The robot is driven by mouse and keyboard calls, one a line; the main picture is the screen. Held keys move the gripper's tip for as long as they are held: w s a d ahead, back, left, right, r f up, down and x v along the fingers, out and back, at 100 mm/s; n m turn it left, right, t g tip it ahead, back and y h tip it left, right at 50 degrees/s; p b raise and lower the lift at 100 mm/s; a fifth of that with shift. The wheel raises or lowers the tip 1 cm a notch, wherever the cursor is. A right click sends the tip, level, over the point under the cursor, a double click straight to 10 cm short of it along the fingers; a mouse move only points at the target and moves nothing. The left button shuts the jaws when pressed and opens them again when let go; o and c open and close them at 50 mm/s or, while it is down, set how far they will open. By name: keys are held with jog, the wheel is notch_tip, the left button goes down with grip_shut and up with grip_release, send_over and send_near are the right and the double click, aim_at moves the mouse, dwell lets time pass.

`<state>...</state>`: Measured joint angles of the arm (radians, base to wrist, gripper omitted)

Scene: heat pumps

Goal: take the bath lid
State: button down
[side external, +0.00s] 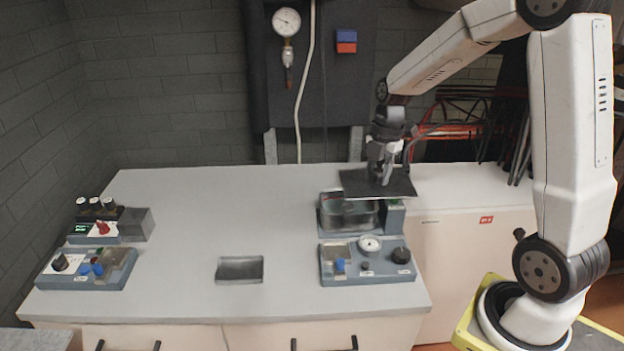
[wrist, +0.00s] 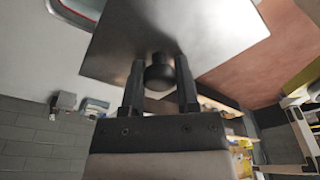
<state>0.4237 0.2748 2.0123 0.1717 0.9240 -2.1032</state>
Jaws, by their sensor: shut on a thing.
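The bath lid (side external: 352,184) is a flat dark square plate, held level above the bath (side external: 345,213) at the right of the worktop in the side view. The bath is a clear-walled box and looks partly uncovered below the lid. My gripper (side external: 383,176) is above the lid and shut on its knob. In the wrist view the lid (wrist: 185,40) is a large grey metal plate, and its round black knob (wrist: 158,76) sits between the two fingers of my gripper (wrist: 160,82). The exact gap between lid and bath is hard to tell.
A control panel with a gauge (side external: 369,245) stands in front of the bath. A shallow grey tray (side external: 239,269) lies at the worktop's middle front. Two control units (side external: 87,268) (side external: 108,226) stand at the left. The worktop (side external: 220,210) between is clear.

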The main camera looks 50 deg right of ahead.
aim_at(390, 194)
jog(key=shift+s+a+r, duration=0.2)
jog(key=shift+s+r, duration=0.15)
jog(key=shift+s, duration=0.4)
jog(key=shift+s+a+r, duration=0.2)
jog(key=shift+s+r, duration=0.15)
jog(key=shift+s, duration=0.4)
jog(key=shift+s+a+r, duration=0.2)
jog(key=shift+s+r, duration=0.15)
jog(key=shift+s, duration=0.4)
jog(key=shift+r, duration=0.15)
